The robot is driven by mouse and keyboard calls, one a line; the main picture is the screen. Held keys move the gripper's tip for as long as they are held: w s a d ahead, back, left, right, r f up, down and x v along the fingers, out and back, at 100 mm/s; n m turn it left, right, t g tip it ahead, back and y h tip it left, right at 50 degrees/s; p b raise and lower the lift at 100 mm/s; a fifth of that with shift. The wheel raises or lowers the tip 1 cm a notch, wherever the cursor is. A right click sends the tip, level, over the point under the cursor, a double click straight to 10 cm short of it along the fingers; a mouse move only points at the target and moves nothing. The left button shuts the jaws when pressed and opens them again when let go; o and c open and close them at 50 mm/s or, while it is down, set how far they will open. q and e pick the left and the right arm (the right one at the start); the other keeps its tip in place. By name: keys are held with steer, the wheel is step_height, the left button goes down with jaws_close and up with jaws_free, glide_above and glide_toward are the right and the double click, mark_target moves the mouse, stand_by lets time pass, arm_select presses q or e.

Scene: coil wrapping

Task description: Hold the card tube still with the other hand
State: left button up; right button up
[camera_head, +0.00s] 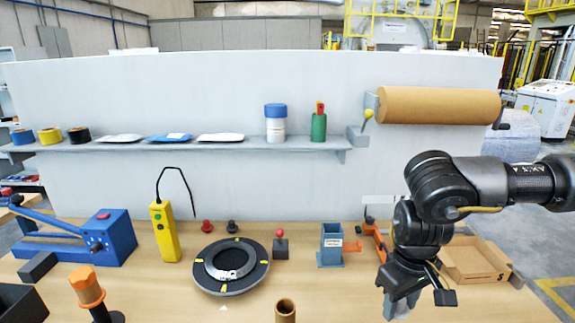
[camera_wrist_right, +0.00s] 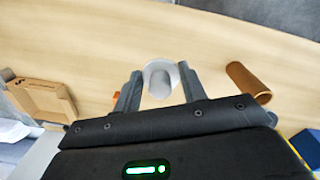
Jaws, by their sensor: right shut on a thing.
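The brown card tube (camera_head: 285,312) stands at the front edge of the head view, its lower part cut off by the frame. In the right wrist view the tube (camera_wrist_right: 248,82) lies to the right of my fingers, apart from them. My right gripper (camera_head: 400,303) is low over the right front of the bench. In its wrist view the fingers (camera_wrist_right: 158,88) are shut on a pale grey round piece (camera_wrist_right: 160,78); I cannot tell exactly what it is. My left gripper is not in view.
A black turntable (camera_head: 228,286) with yellow marks sits mid-bench. An open cardboard box (camera_head: 478,262) is at right, an orange-topped post (camera_head: 88,288) at front left.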

steer(key=shift+w+a+r+m+b, duration=0.15)
steer(key=shift+w+r+m+b, duration=0.3)
steer(key=shift+b, duration=0.5)
steer(key=shift+s+r, duration=0.15)
steer(key=shift+r, duration=0.2)
steer(key=shift+a, duration=0.4)
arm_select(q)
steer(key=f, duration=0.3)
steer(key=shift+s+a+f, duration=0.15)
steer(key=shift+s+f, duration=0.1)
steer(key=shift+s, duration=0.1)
arm_select(e)
steer(key=w+a+r+n, duration=0.1)
steer(key=w+a+n, duration=0.1)
steer(key=a+n, duration=0.8)
steer(key=w+a+r+n, duration=0.1)
steer(key=w+a+n, duration=0.2)
steer(key=a+n, duration=0.8)
steer(key=n, duration=0.9)
steer(key=shift+r+y, duration=0.15)
steer(key=shift+y, duration=0.25)
